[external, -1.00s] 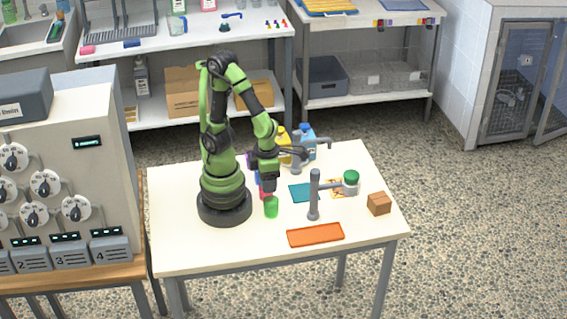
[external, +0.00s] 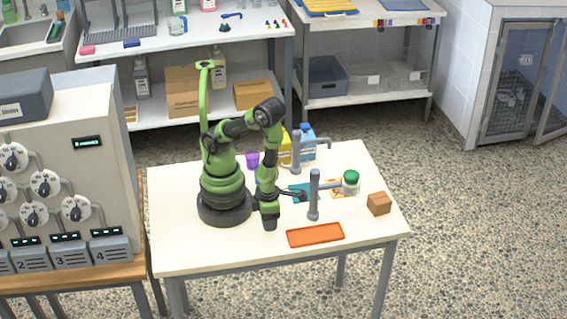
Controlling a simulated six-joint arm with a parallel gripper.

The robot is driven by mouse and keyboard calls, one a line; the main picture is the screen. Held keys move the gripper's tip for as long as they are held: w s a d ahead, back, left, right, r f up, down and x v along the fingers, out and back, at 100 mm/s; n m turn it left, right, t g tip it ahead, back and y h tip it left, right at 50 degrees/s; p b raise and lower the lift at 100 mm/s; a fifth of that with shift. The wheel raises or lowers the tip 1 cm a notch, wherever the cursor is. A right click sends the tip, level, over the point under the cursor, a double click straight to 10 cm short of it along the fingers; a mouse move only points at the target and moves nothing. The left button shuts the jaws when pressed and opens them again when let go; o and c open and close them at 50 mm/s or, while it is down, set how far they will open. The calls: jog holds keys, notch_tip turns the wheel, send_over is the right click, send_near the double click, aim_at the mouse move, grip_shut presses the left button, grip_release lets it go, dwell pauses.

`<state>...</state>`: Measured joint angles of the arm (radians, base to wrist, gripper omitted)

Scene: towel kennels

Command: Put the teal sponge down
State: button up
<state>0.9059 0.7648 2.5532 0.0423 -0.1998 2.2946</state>
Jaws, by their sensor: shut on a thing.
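My gripper (external: 270,224) points down, low over the table in front of my base. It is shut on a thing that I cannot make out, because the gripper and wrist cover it. A flat teal piece (external: 302,189), which may be the teal sponge, lies on the table to the right of my wrist.
Two grey posts with side arms, a near one (external: 314,196) and a far one (external: 296,152), stand right of my gripper. An orange tray (external: 315,234), a green-lidded jar (external: 351,182) and a brown block (external: 379,204) are also there. A purple cup (external: 252,160) stands behind. The front left tabletop is clear.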

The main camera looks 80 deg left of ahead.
aim_at(269, 235)
jog(key=shift+f, duration=2.35)
jog(key=shift+f, duration=0.15)
jog(key=o, duration=0.9)
